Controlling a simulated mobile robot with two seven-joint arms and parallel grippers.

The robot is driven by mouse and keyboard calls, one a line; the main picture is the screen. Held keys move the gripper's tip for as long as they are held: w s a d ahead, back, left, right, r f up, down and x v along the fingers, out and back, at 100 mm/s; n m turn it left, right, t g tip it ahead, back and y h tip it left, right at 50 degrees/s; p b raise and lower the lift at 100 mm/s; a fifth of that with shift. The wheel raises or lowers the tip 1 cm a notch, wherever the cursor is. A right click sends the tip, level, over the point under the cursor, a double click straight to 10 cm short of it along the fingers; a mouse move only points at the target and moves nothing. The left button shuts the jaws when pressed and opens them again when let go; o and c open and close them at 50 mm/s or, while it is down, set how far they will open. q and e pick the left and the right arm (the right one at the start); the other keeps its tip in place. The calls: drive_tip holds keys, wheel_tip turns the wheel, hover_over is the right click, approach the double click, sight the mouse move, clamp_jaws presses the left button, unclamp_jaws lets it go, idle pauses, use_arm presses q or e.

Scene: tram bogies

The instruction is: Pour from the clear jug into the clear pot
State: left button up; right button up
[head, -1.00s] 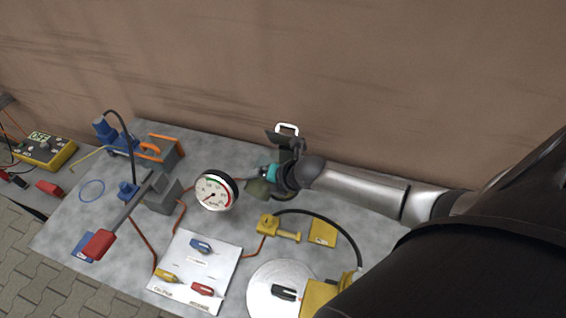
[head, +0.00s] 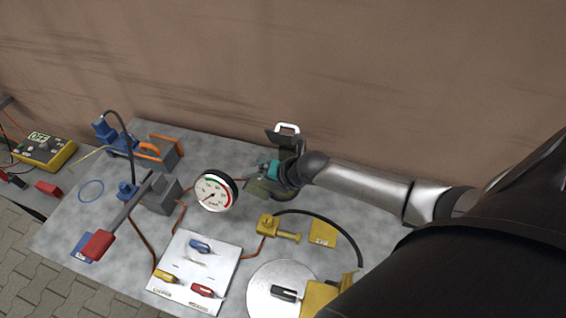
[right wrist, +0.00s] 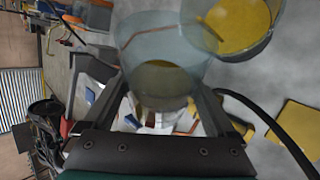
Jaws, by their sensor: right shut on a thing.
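My right gripper (right wrist: 165,108) is shut on the clear jug (right wrist: 165,50), which stands between its two fingers in the right wrist view. A dull yellowish round patch shows low in the jug; I cannot tell whether it is liquid. A second clear round vessel, apparently the clear pot (right wrist: 213,38), is at the top right of that view, overlapping the jug's edge, with yellow showing inside it. I cannot tell whether they touch. In the head view my right gripper (head: 276,168) is over the back of the table, and both vessels are hard to make out. My left gripper is not in view.
The grey table (head: 110,215) carries a round pressure gauge (head: 214,191), a white board (head: 185,275) with coloured clips, a blue-and-orange tool (head: 150,150), a yellow fitting (head: 275,230) and a round metal disc (head: 270,285). A brown wall (head: 300,60) stands behind. A black hose curves at the right.

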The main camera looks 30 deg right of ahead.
drive_tip(key=shift+r+b, duration=0.25)
drive_tip(key=shift+b, duration=0.05)
idle(0.9)
drive_tip(key=shift+d+f+m+g+y+b, duration=0.2)
drive_tip(key=shift+m+g+y+b, duration=0.25)
drive_tip(key=shift+y+b, duration=0.7)
idle(1.3)
drive_tip(key=shift+w+d+r+m+y+b, duration=0.2)
drive_tip(key=shift+d+r+b, duration=0.15)
drive_tip(key=shift+r+b, duration=0.45)
drive_tip(key=shift+w+d+r+m+y+b, duration=0.2)
drive_tip(key=shift+d+r+b, duration=0.2)
drive_tip(key=shift+b, duration=0.6)
idle(0.4)
drive_tip(key=shift+w+d+r+m+g+y+b, duration=0.15)
drive_tip(key=shift+r+m+g+y+b, duration=0.35)
drive_tip(key=shift+b, duration=1.2)
idle(0.3)
